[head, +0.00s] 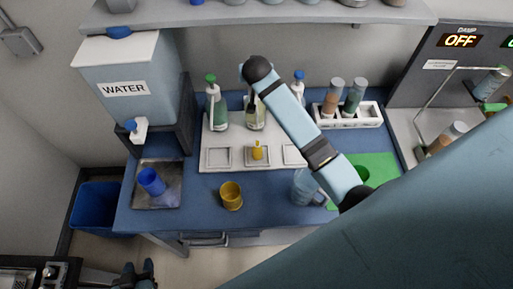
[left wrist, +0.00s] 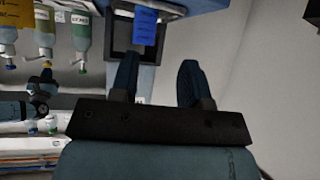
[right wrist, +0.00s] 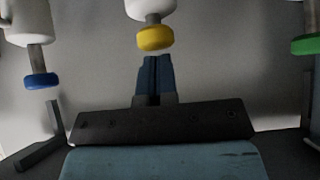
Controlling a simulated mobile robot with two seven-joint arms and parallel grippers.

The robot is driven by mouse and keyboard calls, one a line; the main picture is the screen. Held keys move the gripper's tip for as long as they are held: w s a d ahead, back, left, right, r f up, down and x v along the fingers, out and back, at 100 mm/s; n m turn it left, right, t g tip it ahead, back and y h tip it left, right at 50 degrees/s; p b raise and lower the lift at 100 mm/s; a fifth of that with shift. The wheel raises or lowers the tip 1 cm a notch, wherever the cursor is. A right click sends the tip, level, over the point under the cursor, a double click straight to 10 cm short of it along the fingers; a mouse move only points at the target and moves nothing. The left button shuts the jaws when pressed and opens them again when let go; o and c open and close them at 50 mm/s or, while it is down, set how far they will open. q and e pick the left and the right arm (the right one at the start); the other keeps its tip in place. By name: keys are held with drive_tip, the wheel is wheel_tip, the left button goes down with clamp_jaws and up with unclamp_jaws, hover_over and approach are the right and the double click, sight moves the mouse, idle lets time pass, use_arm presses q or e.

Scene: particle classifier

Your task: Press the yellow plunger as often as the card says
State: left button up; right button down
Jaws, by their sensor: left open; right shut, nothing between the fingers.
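In the right wrist view the yellow plunger (right wrist: 155,38) is a round knob on a grey stem at a white pump head. My right gripper (right wrist: 153,60) is shut and empty, its tips right at the knob's edge. I cannot tell whether they touch it. In the head view my right arm's black joint (head: 258,68) hides the plunger; part of its bottle (head: 255,114) shows below. My left gripper (head: 139,267) is open and empty, low at the front left; its spread fingers also show in the left wrist view (left wrist: 157,64). I cannot make out a readable card.
A green-topped pump (head: 211,105) and a blue-topped pump (head: 299,88) flank the plunger. A small yellow object (head: 257,152) sits in front. A yellow cup (head: 231,196), a glass jug (head: 305,187), a blue cup (head: 151,181) and a water tank (head: 128,90) stand nearby.

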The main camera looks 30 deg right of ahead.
use_arm(q)
drive_tip(key=shift+w+r, duration=0.1)
drive_tip(key=shift+w, duration=0.05)
use_arm(e)
drive_tip(key=shift+r, duration=0.25)
drive_tip(key=shift+r+p, duration=0.65)
drive_tip(key=shift+r, duration=0.75)
use_arm(q)
drive_tip(key=shift+s+r, duration=0.25)
drive_tip(key=shift+r, duration=0.15)
use_arm(e)
drive_tip(key=shift+r, duration=0.1)
use_arm(q)
drive_tip(key=shift+w, duration=0.1)
